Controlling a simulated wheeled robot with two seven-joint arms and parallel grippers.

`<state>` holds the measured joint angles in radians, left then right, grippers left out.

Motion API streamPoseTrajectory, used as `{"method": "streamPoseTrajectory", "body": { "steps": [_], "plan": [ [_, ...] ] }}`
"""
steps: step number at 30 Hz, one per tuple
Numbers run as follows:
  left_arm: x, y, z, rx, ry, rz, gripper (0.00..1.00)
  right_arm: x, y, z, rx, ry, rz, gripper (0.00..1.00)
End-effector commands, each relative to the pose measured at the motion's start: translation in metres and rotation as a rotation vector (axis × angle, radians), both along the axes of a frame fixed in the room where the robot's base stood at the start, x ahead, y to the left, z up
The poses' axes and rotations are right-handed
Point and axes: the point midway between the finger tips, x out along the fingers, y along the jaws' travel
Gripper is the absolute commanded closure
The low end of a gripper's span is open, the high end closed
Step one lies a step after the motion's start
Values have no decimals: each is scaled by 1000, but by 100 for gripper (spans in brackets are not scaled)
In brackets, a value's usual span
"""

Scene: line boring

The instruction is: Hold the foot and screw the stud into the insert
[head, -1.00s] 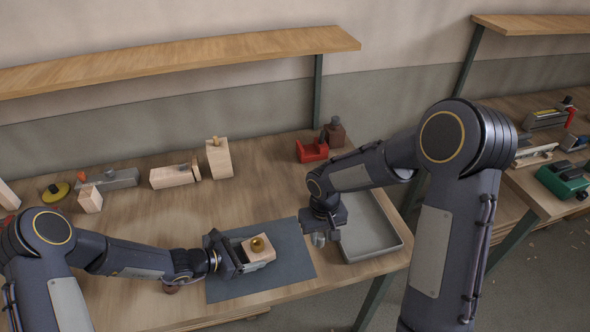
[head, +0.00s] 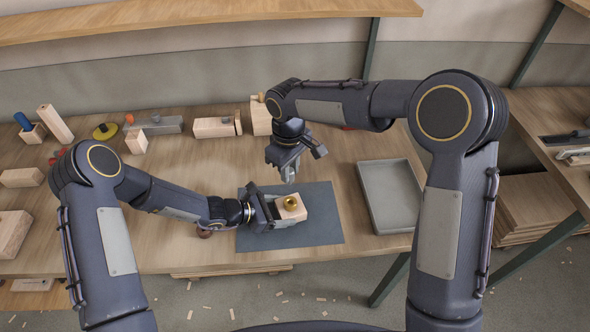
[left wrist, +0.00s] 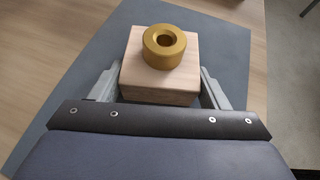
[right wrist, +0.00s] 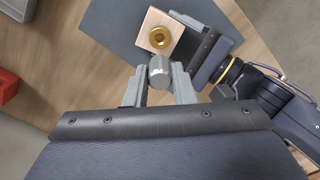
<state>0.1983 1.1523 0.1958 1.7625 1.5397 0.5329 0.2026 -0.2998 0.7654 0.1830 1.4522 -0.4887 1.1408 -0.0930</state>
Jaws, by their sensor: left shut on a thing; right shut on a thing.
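The foot, a pale wooden block (head: 295,209), sits on the dark grey mat (head: 325,225). A brass insert (head: 290,202) with a dark central hole stands in its top, clear in the left wrist view (left wrist: 165,47). My left gripper (head: 284,212) is shut on the block's sides; its fingers flank the block in the left wrist view (left wrist: 160,85). My right gripper (head: 288,172) is shut on a silvery stud (right wrist: 159,72), held pointing down above the mat, apart from the insert. The stud's lower end is hard to make out.
An empty grey tray (head: 392,197) lies to the right of the mat. Several wooden blocks, a grey tool (head: 160,125) and a yellow disc (head: 105,131) stand along the back. A wooden shelf (head: 200,20) runs above.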

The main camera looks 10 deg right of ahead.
Motion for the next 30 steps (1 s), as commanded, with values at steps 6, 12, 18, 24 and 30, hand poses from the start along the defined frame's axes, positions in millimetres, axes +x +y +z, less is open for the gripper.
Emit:
{"method": "streamPoseTrajectory", "body": {
  "steps": [6,12,18,24,30],
  "plan": [
    [0,0,0,1,0,1,58,0,-1,-4,-1,1,-2,100],
    [0,0,0,1,0,1,58,-1,-1,-22,-1,1,-2,100],
    [0,0,0,1,0,1,58,-1,-1,-42,-2,2,-2,100],
    [0,0,0,1,0,1,58,0,-1,-59,-1,1,-2,100],
    [0,0,0,1,0,1,58,0,-1,-68,-1,-1,-3,100]
  ]
}}
